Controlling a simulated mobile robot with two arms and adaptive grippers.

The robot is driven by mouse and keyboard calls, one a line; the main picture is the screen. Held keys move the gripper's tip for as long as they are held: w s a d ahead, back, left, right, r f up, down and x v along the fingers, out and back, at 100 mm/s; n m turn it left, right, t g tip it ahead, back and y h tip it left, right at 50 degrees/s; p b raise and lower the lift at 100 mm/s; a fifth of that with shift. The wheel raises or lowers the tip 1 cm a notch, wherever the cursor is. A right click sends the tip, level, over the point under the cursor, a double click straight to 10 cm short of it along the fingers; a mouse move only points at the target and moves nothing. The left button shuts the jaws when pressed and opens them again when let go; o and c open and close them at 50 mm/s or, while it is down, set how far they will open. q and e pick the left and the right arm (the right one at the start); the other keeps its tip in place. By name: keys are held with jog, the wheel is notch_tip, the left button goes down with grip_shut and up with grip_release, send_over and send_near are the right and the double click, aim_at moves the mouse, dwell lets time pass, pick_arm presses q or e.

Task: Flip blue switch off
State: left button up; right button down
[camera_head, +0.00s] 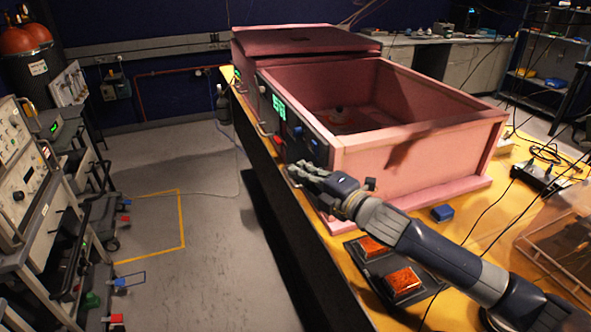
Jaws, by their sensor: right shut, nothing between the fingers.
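The pink foam enclosure (420,165) stands on the yellow table, with a dark control panel (290,122) on its left-facing side. A small blue patch (298,131) on this panel looks like the blue switch; its position, on or off, is too small to tell. My right gripper (296,172) is shut and empty. It is at the table's left edge, just below the lower end of the panel, and appears apart from the blue patch. My arm reaches in from the lower right. My left gripper is not in view.
Two orange blocks (404,281) sit on dark plates under my right arm. A small blue box (443,212) lies near the enclosure's front. A black box with cables (538,178) is at the right. Open floor (215,235) lies left of the table.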

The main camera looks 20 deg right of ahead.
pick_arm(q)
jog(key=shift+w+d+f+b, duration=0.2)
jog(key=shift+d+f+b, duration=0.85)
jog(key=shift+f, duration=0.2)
pick_arm(e)
jog(key=v, duration=0.7)
jog(key=shift+d, duration=0.3)
jog(key=shift+f, duration=0.1)
